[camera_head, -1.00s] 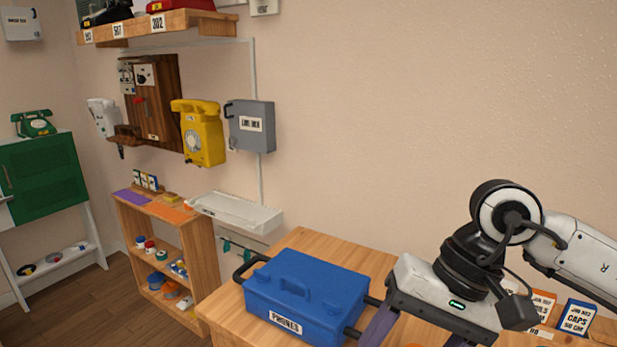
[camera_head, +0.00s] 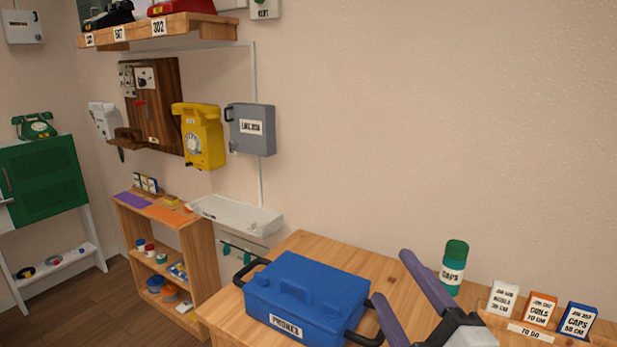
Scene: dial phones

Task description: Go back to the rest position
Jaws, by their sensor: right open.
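My right gripper (camera_head: 404,292) is at the bottom of the head view, low over the wooden table. Its two purple-grey fingers are spread apart with nothing between them. The blue box labelled PHONES (camera_head: 306,297) sits closed on the table just left of the fingers. A green-capped jar labelled CAPS (camera_head: 453,268) stands right of the fingers, apart from them. My left gripper does not show.
Job cards (camera_head: 541,308) stand in a TO DO holder at the table's right. A yellow dial phone (camera_head: 200,137) and a grey box (camera_head: 251,130) hang on the wall. A wooden shelf unit (camera_head: 203,262) stands left of the table. The wall above the table is clear.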

